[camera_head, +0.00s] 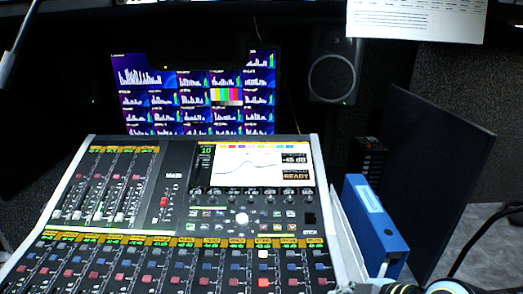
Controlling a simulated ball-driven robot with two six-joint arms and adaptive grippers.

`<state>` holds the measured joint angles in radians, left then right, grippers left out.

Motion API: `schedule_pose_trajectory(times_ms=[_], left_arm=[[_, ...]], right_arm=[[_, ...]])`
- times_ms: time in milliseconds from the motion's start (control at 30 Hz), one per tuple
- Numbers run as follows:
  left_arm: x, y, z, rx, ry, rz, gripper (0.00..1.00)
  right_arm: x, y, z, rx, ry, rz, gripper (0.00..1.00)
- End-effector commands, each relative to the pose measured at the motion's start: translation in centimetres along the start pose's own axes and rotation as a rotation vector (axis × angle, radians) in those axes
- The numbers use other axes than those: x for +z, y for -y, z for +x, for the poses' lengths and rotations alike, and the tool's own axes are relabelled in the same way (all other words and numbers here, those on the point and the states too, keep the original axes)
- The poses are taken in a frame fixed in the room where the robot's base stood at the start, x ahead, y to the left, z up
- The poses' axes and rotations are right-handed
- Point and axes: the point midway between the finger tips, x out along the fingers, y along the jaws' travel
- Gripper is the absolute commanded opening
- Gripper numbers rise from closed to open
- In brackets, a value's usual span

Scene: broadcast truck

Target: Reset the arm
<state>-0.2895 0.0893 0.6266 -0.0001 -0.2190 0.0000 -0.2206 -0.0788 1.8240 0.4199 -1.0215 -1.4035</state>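The mixing console (150,228) fills the lower left and middle, with rows of faders and lit buttons. Its built-in screen (250,165) shows a curve and the word READY.
A monitor (150,110) with bar graphs stands behind the console. A black speaker (333,67) is to its right. A blue binder (375,225) stands right of the console, beside a dark panel (435,180). A black cable (474,238) curves at right. A paper sheet (415,18) hangs above.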

Motion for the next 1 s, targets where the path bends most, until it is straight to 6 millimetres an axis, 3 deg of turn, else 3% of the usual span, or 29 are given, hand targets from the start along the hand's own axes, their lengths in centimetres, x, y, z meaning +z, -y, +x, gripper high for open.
schedule_pose_trajectory(times_ms=[200,433,900,1000], left_arm=[[1.6,-0.7,-0.1,0.008,0.024,-0.002,0.4],[1.6,-1.1,-0.1,0.012,0.024,-0.004,0.4],[1.1,-1.0,-0.1,0.011,0.015,-0.004,0.4],[1.2,-1.0,1.0,0.01,0.014,-0.003,0.4]], right_arm=[[3.2,1.8,-5.0,-0.029,0.145,0.247,0.0],[6.2,3.5,-11.4,0.011,0.332,0.563,0.0],[9.0,5.5,-21.8,0.228,0.568,1.046,0.0],[11.0,6.3,-18.7,0.217,0.577,1.048,0.0]])
